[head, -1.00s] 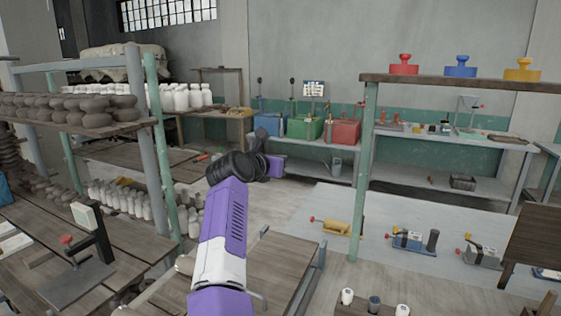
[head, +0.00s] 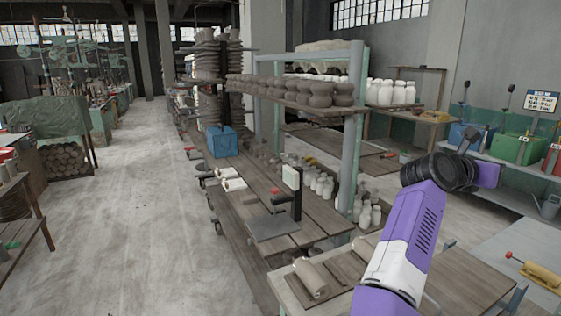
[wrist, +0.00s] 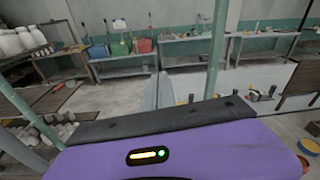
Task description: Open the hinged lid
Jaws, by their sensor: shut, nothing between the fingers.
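No hinged lid can be told for certain. A blue bin (head: 465,137), a green bin (head: 514,149) and a red bin (head: 550,160) stand in a row on a bench at the right of the head view. They also show small in the wrist view, the green one (wrist: 120,47) in the middle. A blue box (head: 222,142) sits on the long wooden bench left of centre. My gripper (head: 487,173) is at the end of my purple and white arm, shut and empty, with its fingertips hard to make out. It looks well short of the bins and touches nothing.
A rack with dark clay pieces (head: 290,90) and white bottles stands in the middle. A wooden table (head: 460,285) lies below my arm. A yellow tool with a red knob (head: 540,275) is at lower right. The aisle floor (head: 130,220) at left is clear.

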